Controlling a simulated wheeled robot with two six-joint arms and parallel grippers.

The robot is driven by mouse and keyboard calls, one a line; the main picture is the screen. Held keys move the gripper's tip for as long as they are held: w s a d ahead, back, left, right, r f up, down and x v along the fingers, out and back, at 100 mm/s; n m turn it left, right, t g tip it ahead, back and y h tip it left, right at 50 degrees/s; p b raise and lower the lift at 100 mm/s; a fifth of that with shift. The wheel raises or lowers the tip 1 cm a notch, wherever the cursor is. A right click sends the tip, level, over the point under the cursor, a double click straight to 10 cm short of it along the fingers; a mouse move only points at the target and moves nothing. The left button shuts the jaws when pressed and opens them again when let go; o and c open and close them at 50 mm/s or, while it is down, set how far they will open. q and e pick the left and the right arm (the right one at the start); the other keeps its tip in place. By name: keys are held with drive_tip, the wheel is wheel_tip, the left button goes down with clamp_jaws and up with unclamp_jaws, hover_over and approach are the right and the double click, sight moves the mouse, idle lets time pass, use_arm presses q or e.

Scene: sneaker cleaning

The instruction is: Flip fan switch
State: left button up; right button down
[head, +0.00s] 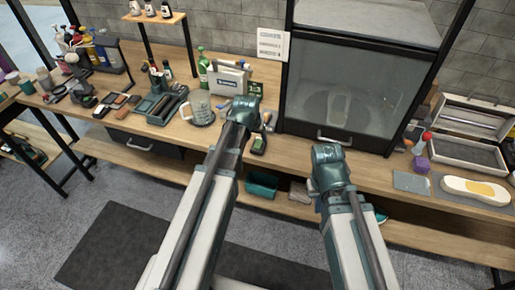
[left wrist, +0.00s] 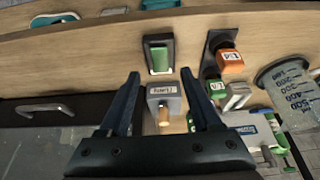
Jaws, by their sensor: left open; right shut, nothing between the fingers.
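A small grey box with a label too small to read and a brass-coloured toggle lever (left wrist: 164,116) lies between my left gripper's fingers in the left wrist view; it looks like a switch. A black housing with a green face (left wrist: 160,58) sits just beyond the fingertips; it also shows in the head view (head: 259,145). My left gripper (left wrist: 160,76) is open, with its fingers apart over the bench; whether it touches the box I cannot tell. In the head view my left gripper (head: 244,110) hides part of this area. My right gripper (head: 328,153) is shut and empty before the cabinet.
The glass-fronted cabinet (head: 350,90) with a handle stands right of my left gripper. An orange-topped item (left wrist: 230,60) and a measuring jug (head: 201,108) are close by.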

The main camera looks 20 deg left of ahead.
sight(258, 143)
use_arm(q)
drive_tip(key=b+x, duration=0.4)
drive_tip(key=x, duration=0.1)
drive_tip(key=shift+w+f, duration=0.1)
drive_tip(key=shift+f, duration=0.15)
clamp_jaws()
